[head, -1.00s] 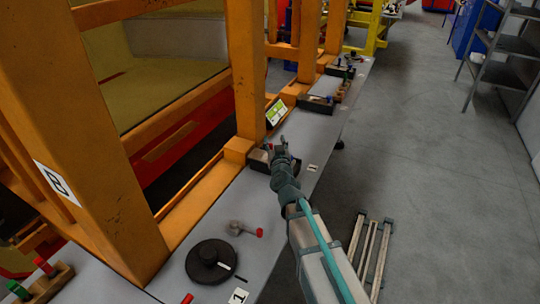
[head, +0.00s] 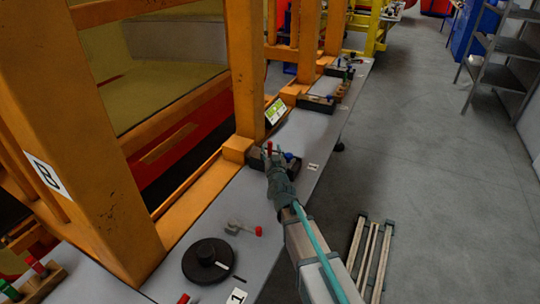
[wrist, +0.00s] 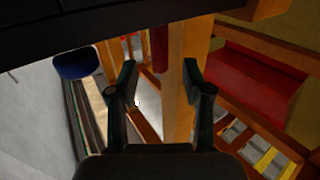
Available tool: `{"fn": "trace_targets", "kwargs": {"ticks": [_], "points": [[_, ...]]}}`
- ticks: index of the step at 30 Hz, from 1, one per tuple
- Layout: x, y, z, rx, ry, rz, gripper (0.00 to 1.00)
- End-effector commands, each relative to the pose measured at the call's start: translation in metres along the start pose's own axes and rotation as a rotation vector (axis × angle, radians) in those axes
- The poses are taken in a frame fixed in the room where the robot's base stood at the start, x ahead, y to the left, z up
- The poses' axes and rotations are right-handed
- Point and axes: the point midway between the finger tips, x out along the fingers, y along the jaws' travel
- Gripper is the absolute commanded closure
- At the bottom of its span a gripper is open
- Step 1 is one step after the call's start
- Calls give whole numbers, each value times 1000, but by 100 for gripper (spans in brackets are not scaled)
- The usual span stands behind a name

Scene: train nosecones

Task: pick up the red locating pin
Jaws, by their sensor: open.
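The red locating pin (head: 269,148) shows at the tip of my gripper in the head view, over the dark box on the bench. In the wrist view a dark red cylinder (wrist: 158,46), likely the same pin, extends from the dark surface at the top edge, between the lines of my two fingers. My gripper (wrist: 160,82) is open, its fingers spread, with nothing seen clamped between them. In the head view my gripper (head: 272,160) partly covers the box, and finger contact with the pin cannot be told.
The dark box (head: 256,163) also holds a blue-topped piece (head: 289,156), which shows left in the wrist view (wrist: 75,63). An orange post (head: 246,75) and a tilted screen (head: 275,112) stand close behind.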

Motion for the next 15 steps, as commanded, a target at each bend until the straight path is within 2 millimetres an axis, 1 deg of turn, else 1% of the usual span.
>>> {"fn": "trace_targets", "kwargs": {"ticks": [1,7,10,15], "points": [[10,0,-1,0,0,0,50],[37,0,-1,0,0,0,50],[42,0,0,0,0,1,50],[40,0,0,0,0,0,50]]}}
